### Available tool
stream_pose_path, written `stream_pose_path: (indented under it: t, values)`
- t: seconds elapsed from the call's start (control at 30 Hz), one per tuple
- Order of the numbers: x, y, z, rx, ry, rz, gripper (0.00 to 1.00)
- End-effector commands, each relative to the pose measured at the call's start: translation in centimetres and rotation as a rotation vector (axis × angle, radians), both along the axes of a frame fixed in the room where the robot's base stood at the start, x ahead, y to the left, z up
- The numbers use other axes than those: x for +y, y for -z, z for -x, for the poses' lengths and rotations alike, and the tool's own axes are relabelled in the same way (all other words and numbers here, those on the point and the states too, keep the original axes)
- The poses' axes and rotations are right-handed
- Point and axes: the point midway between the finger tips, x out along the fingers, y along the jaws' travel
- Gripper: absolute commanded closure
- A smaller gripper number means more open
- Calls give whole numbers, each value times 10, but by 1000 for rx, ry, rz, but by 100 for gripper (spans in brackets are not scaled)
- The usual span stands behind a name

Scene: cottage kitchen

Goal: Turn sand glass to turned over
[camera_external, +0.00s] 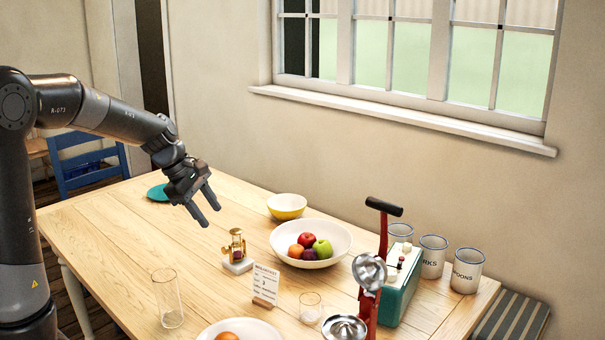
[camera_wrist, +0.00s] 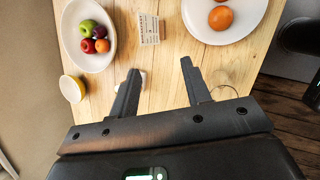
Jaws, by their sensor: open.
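The sand glass (camera_external: 236,246) is a small brass-coloured piece on a pale base, standing upright on the wooden table in the external view. My gripper (camera_external: 210,216) is open and empty, above the table, a little up and to the left of the sand glass. In the wrist view my gripper (camera_wrist: 160,66) has its two fingers spread apart with bare table between them. The sand glass is mostly hidden there behind the left finger; a small pale edge beside that finger may be its base.
A fruit bowl (camera_external: 334,245), a menu card (camera_external: 265,284) and a tall clear glass (camera_external: 168,303) stand near the sand glass. A yellow bowl (camera_external: 287,206) is behind it. A red-handled juicer (camera_external: 383,235) and several canisters (camera_external: 467,271) are right.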

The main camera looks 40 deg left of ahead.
Motion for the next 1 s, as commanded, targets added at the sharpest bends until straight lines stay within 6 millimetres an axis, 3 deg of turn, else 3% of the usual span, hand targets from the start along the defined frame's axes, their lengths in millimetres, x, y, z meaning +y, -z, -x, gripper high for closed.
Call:
stream_pose_path:
  t: [0.2, 0.5, 0.7, 0.87, 1.0]
  values:
    - [65, 44, -46, 128, -460, 180, 56]
    - [145, 105, -85, 252, -1001, 365, 56]
    - [168, 123, -93, 280, -1156, 416, 56]
    - [169, 134, -97, 283, -1173, 421, 56]
    - [163, 155, -106, 286, -1170, 421, 56]
